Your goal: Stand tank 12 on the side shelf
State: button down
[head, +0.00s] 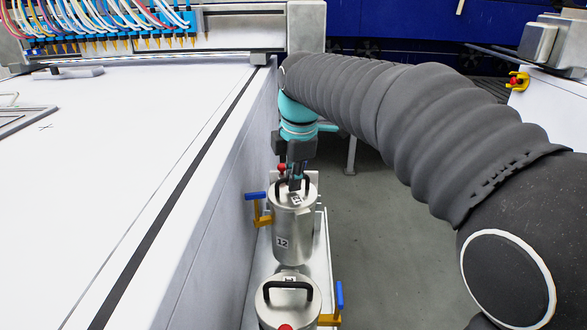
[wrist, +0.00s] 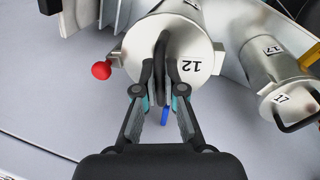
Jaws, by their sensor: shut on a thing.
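Tank 12 (head: 293,238) is a silver metal can with a black handle and a "12" label, upright at the side of the white gantry table. It also shows in the wrist view (wrist: 188,38). My gripper (head: 297,180) is over its top; in the wrist view my gripper (wrist: 161,88) is shut on the black handle. The side shelf (head: 323,262) is a narrow pale ledge along the table's side, around and below the tank. I cannot tell whether the tank's base touches it; the base is partly hidden.
A second silver tank (head: 288,300) stands close in front; the wrist view shows its label 17 (wrist: 281,98). Blue-handled yellow valves (head: 262,212) sit beside the tanks. The white table (head: 130,150) borders on the left. Grey floor (head: 385,240) is clear on the right.

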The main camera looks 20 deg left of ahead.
aim_at(294, 194)
jog(key=shift+f+b, duration=0.3)
jog(key=shift+f, duration=1.75)
jog(key=c, duration=1.3)
grip_release()
jog(key=shift+f, duration=0.1)
jog(key=r, duration=0.4)
jog(key=s+d+r+p, duration=0.1)
jog(key=r, duration=0.3)
jog(key=s+r, duration=0.1)
jog(key=r, duration=0.3)
jog(key=shift+d+p, duration=0.2)
jog(key=shift+p, duration=0.1)
